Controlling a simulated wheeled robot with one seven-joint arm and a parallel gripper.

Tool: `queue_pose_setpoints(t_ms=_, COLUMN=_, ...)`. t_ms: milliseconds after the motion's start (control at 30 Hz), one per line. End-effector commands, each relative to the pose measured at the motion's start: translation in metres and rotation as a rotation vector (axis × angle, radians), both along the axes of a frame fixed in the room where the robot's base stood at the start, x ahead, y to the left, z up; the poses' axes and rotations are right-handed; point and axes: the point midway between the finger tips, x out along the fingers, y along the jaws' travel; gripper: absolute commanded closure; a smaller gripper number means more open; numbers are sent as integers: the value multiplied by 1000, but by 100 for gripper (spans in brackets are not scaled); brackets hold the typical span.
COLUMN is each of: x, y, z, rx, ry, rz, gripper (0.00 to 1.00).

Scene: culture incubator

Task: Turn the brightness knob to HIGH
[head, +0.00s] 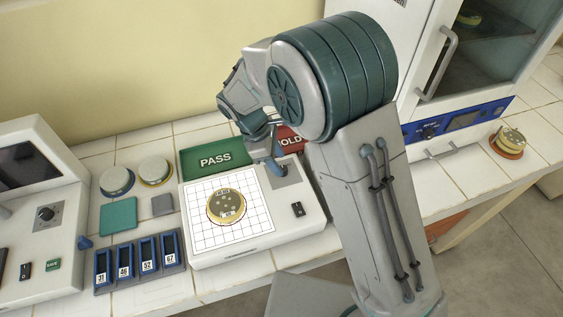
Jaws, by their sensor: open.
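A white light box (262,246) with a lit grid holds a round gold-topped dish (226,206). A grey panel (286,182) lies at its upper right, with a black switch (297,209) below. My gripper (272,168) is over this panel, pointing down. It is open, and I see nothing held between its fingers. The brightness knob cannot be made out; anything on the panel under the fingers is hidden. I cannot tell whether the gripper touches it. Another black knob (46,213) is on the device at the left; its label is not readable.
A green PASS area (214,160) and a partly hidden red HOLD area (290,139) lie behind the box. Left are two dishes (117,181), a teal pad (118,216) and a numbered blue rack (139,261). A white incubator (420,50) stands right, with another dish (508,142).

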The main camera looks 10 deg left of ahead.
Motion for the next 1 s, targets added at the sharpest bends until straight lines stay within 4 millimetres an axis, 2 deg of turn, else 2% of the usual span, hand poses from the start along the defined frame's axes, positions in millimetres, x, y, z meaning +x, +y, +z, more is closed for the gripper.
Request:
queue_pose_setpoints(t_ms=200, x=1, y=-9, z=-22, rx=0, ry=0, rz=0, gripper=54)
queue_pose_setpoints(t_ms=567, x=2, y=-11, z=-27, rx=1, ry=-1, rz=0, gripper=54)
queue_pose_setpoints(t_ms=700, x=2, y=-11, z=-27, rx=1, ry=-1, rz=0, gripper=93)
queue_pose_setpoints(t_ms=733, x=2, y=-11, z=-26, rx=1, ry=-1, rz=0, gripper=98)
queue_pose_setpoints(t_ms=1000, x=3, y=-11, z=-26, rx=1, ry=-1, rz=-17, gripper=98)
